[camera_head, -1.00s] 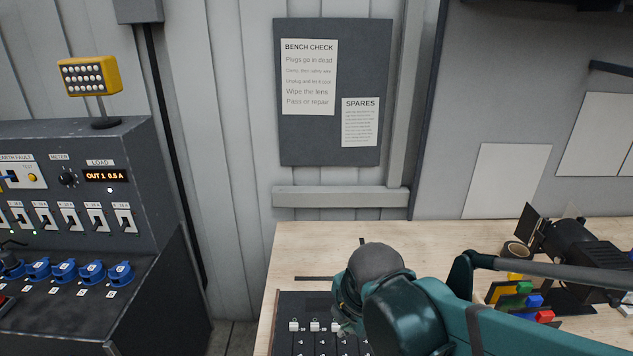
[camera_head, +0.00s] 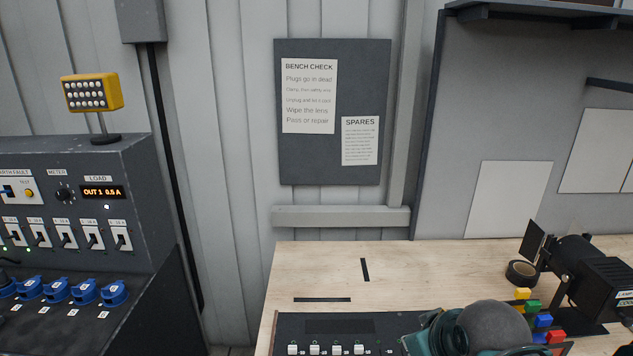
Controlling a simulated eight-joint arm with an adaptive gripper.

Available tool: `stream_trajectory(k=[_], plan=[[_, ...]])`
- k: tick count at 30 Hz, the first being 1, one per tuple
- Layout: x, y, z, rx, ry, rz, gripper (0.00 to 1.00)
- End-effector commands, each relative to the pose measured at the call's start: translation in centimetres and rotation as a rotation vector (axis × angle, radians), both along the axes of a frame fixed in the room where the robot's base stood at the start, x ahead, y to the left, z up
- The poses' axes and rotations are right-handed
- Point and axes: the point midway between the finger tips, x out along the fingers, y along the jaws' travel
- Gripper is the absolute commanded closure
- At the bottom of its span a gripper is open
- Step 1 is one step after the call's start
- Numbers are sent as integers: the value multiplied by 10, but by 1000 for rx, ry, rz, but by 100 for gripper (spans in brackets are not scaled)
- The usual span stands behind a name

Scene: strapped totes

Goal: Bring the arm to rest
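My teal arm shows at the bottom right of the head view, with a round dark grey joint over the front of the wooden bench (camera_head: 420,265). Its end is out of frame, so my gripper is not visible. I cannot tell whether it holds anything. The arm covers part of a dark fader desk (camera_head: 300,325) at the bench's front edge.
A black stage lamp (camera_head: 590,280), a tape roll (camera_head: 521,273) and several coloured blocks (camera_head: 543,320) are at the bench's right. A dark power panel (camera_head: 90,210) with a yellow lamp (camera_head: 91,92) stands left. The bench's back middle is clear.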

Motion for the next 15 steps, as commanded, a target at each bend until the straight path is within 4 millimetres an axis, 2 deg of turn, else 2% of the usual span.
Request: stream_trajectory(k=[6, 15], plan=[[-9, -16, 1, 126, -30, -214, 100], [-11, -20, 3, 168, -39, -282, 100]])
